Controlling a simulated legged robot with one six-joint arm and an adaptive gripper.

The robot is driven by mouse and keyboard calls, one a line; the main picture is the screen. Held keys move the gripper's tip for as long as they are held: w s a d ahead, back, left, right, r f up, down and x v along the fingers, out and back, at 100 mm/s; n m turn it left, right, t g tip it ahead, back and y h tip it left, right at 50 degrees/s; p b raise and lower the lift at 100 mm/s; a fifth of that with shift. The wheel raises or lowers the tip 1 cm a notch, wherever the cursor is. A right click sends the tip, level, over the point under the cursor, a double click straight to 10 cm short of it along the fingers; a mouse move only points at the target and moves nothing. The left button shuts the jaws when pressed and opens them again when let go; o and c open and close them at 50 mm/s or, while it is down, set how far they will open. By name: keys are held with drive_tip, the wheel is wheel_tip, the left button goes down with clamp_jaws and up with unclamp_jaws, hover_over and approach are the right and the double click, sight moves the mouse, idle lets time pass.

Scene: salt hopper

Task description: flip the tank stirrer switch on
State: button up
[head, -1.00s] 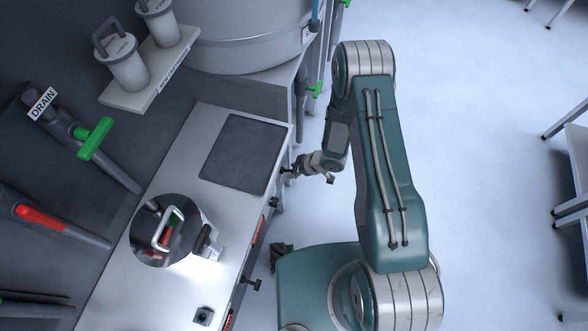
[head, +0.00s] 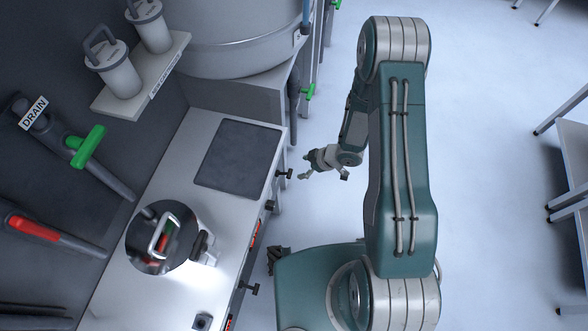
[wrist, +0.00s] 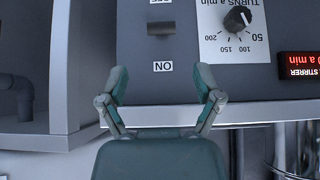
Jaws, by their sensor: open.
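In the wrist view, which is upside down, a dark switch (wrist: 160,28) sits on a grey panel (wrist: 185,75). The label "ON" (wrist: 163,67) reads inverted below it in the picture; another label above is cut off at the top edge. My gripper (wrist: 161,88) is open and empty, its two green fingers pointing up the picture on either side of the ON label, with the switch beyond the tips. I cannot tell the remaining gap. In the head view my gripper (head: 307,167) is beside the bench front, and the switch cannot be made out.
A speed knob (wrist: 238,18) on a white dial plate and a red stirrer display (wrist: 300,65) lie to the right of the switch in the wrist view. In the head view, the bench (head: 183,130) carries a lidded pot (head: 140,247).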

drive_tip(key=shift+v, duration=1.75)
